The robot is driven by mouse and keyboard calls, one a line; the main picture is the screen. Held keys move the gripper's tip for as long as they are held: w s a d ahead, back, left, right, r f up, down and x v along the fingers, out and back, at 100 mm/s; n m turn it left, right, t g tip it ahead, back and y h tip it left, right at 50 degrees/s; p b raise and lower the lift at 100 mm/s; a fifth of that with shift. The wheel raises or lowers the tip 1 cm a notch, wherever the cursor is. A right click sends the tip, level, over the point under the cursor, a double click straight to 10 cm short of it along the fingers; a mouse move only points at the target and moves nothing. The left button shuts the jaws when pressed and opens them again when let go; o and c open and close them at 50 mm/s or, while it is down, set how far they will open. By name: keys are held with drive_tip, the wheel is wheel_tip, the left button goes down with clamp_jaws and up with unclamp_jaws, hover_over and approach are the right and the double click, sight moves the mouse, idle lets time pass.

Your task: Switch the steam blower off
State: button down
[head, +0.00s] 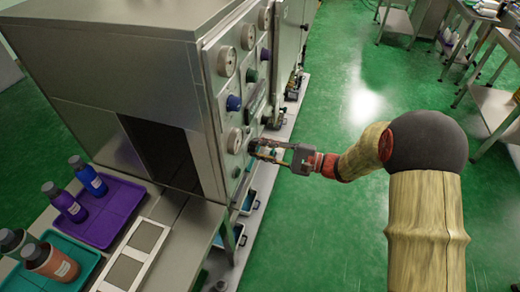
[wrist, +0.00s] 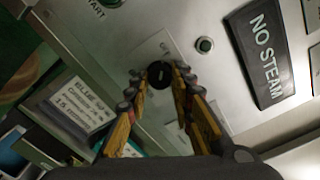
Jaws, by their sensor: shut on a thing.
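The machine's front panel (head: 221,72) carries dials and knobs, and my gripper (head: 256,147) reaches it from the right in the head view. In the wrist view my gripper (wrist: 160,82) has both fingertips at a round black knob (wrist: 160,74) on the panel, shut on its sides. A dark sign reading "NO STEAM" (wrist: 264,50) is to the right of the knob.
A label card (wrist: 75,107) stands left of the knob. In the head view, a purple tray (head: 112,210) and a teal tray (head: 75,251) with bottles stand on the bench at the left. Open green floor (head: 350,80) lies to the right, with metal tables (head: 490,100) beyond.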

drive_tip(key=c, duration=1.5)
unclamp_jaws()
drive_tip(key=shift+c, duration=0.2)
drive_tip(key=shift+d, duration=0.1)
drive_tip(key=v, duration=1.2)
